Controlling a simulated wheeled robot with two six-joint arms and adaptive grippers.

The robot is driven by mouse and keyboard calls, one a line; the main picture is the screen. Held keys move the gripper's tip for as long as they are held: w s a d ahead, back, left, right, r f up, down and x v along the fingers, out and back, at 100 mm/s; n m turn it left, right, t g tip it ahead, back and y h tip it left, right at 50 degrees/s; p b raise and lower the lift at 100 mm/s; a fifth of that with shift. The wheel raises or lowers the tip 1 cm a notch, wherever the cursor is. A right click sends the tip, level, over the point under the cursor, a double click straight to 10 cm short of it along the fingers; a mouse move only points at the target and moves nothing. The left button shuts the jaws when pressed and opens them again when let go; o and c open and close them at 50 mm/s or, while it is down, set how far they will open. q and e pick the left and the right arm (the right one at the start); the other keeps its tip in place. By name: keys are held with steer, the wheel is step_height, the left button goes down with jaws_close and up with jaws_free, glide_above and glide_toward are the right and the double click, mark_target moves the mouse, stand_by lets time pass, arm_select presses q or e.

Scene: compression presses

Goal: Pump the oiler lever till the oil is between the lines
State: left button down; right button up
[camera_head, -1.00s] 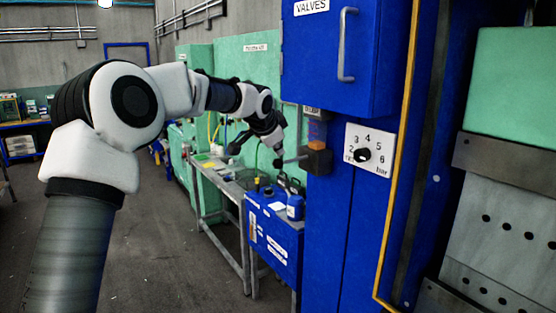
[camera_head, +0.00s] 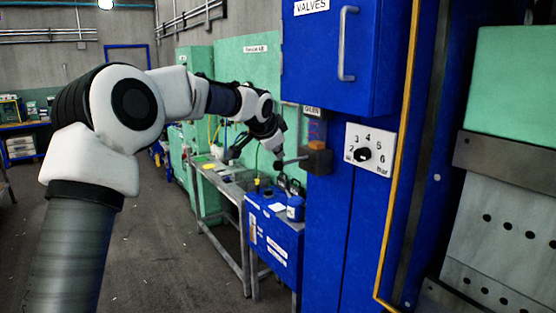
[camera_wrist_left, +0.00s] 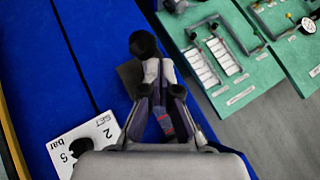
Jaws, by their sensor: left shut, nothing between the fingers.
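The oiler's dark block (camera_head: 316,159) sits on the blue press column. Its short lever (camera_head: 293,160) sticks out to the left, ending in a black knob (camera_head: 279,164). Above the block is a small reservoir (camera_head: 317,131) with an orange-brown part; its lines and exact oil level are too small to read. My left gripper (camera_head: 277,149) is just above the knob in the head view. In the left wrist view its fingers (camera_wrist_left: 157,72) are shut and empty, with the black knob (camera_wrist_left: 143,44) close beyond the tips; contact cannot be told. My right gripper is not in view.
A dial plate (camera_head: 369,151) is right of the oiler. The blue valves cabinet (camera_head: 335,55) with a handle overhangs above. A yellow pipe (camera_head: 397,150) runs down the column. A blue cabinet (camera_head: 273,250) with bottles and a workbench (camera_head: 222,185) stand behind.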

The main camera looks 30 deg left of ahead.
mark_target(277, 162)
arm_select(q)
steer(key=shift+f+b, duration=1.1)
steer(key=shift+f, duration=0.65)
stand_by(1.0)
steer(key=shift+r, duration=0.15)
stand_by(0.4)
steer(key=shift+r+p, duration=2.55)
step_height(277, 162, up, 2)
steer(key=shift+w, duration=0.1)
steer(key=shift+r, duration=1.45)
